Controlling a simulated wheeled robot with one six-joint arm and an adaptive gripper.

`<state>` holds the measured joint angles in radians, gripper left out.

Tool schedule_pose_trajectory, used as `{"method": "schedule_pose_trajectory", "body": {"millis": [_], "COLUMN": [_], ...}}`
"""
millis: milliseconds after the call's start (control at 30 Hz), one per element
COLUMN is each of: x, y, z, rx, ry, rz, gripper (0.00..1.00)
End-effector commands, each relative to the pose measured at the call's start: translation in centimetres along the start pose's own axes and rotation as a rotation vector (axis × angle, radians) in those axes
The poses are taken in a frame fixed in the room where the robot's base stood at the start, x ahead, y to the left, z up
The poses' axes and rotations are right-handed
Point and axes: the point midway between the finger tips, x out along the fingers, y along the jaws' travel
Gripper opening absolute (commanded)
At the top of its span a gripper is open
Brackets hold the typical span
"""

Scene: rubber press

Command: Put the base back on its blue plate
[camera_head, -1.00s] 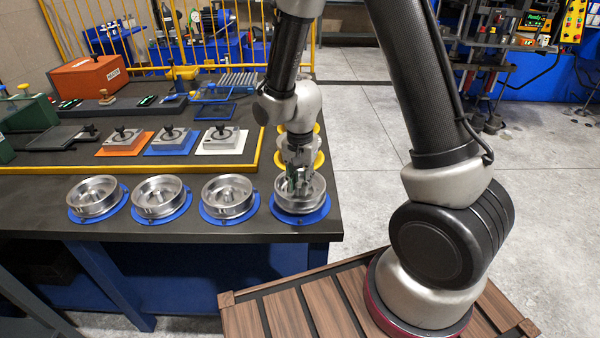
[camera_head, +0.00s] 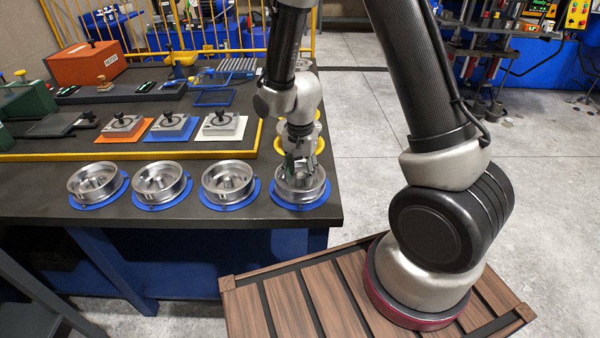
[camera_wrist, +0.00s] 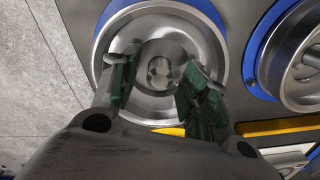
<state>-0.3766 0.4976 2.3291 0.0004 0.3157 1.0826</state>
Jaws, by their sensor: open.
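Several round silver metal bases sit in a row on blue plates along the front of the dark table. The rightmost base (camera_head: 300,186) rests on its blue plate (camera_head: 318,204) near the table's right corner. My gripper (camera_head: 297,165) is directly above this base, pointing down with its fingertips at the base's hollow. In the wrist view the green-padded fingers of my gripper (camera_wrist: 152,85) are spread, one on each side of the central hub of the base (camera_wrist: 160,112). The blue plate (camera_wrist: 118,8) shows around the rim. Whether the fingertips touch metal is unclear.
The neighbouring base (camera_head: 228,182) stands close on the left on its own blue plate. A yellow rail (camera_head: 130,156) runs behind the row. Grey blocks with black knobs (camera_head: 222,124) stand behind it. Yellow round pieces (camera_head: 319,145) are partly hidden behind my gripper.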

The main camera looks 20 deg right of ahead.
Motion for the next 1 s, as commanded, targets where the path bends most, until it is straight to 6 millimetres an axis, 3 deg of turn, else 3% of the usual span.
{"method": "schedule_pose_trajectory", "body": {"millis": [167, 533, 700, 867, 1000], "x": [-2.2, -10.1, -11.8, -12.3, -14.8], "y": [-0.1, -0.1, 0.0, 0.1, 1.7], "z": [-0.1, 0.0, 0.0, 0.0, -0.5], "rx": [0.0, 0.0, 0.0, -0.002, -0.05], "ry": [0.003, 0.002, 0.001, 0.001, 0.019], "rz": [-0.005, -0.004, -0.002, -0.002, -0.031], "gripper": [0.45, 0.45, 0.45, 0.45, 0.45]}}
